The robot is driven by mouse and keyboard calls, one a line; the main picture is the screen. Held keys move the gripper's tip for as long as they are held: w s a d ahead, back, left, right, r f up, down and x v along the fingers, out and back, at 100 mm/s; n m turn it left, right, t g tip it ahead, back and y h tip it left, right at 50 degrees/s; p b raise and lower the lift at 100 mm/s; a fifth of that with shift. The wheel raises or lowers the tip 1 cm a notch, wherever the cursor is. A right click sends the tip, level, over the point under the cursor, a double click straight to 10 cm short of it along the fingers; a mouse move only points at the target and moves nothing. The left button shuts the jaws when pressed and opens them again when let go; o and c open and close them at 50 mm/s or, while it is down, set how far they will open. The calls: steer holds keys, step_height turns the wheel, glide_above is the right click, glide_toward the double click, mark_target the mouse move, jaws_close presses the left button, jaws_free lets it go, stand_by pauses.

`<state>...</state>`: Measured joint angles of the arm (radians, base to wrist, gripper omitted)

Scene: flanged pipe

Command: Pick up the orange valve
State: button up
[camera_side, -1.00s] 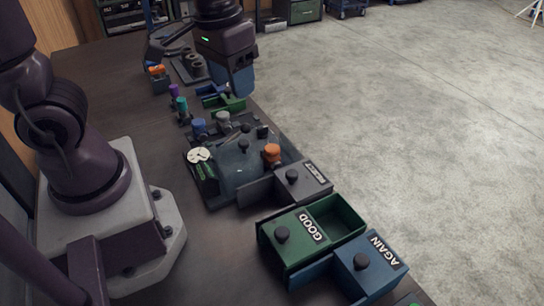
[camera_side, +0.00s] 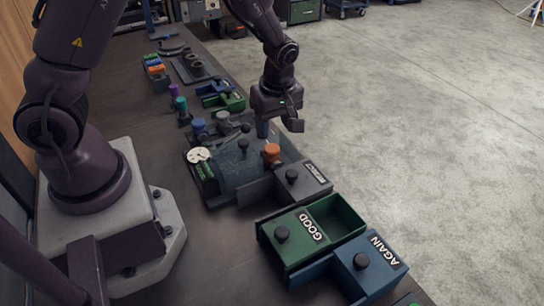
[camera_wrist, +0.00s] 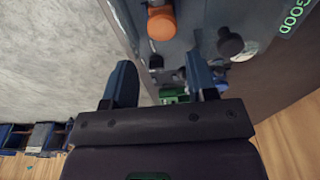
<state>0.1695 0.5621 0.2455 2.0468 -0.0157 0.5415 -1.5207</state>
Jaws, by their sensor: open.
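The orange valve (camera_side: 271,150) has a round orange cap and stands upright on the grey panel fixture (camera_side: 240,172), near its right edge. In the wrist view the orange valve (camera_wrist: 161,25) lies beyond the fingertips, near the top of the picture. My gripper (camera_side: 277,127) is just behind and above the valve in the side view, apart from it. In the wrist view my gripper (camera_wrist: 160,75) has its two blue fingers spread wide with nothing held between them.
A black knob (camera_wrist: 230,42) stands near the valve. A grey drawer (camera_side: 300,183), a green GOOD bin (camera_side: 335,215) and a blue AGAIN bin (camera_side: 372,262) are in front. Blue and green bins (camera_side: 222,98) stand behind. Open floor lies right.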

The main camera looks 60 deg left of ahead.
mark_target(272, 148)
steer(key=f, duration=0.9)
steer(key=shift+s+a, duration=0.2)
steer(key=shift+a, duration=0.05)
steer(key=shift+c, duration=0.4)
steer(key=c, duration=0.7)
steer(key=shift+c, duration=0.2)
step_height(272, 148, up, 16)
steer(key=shift+r, duration=0.25)
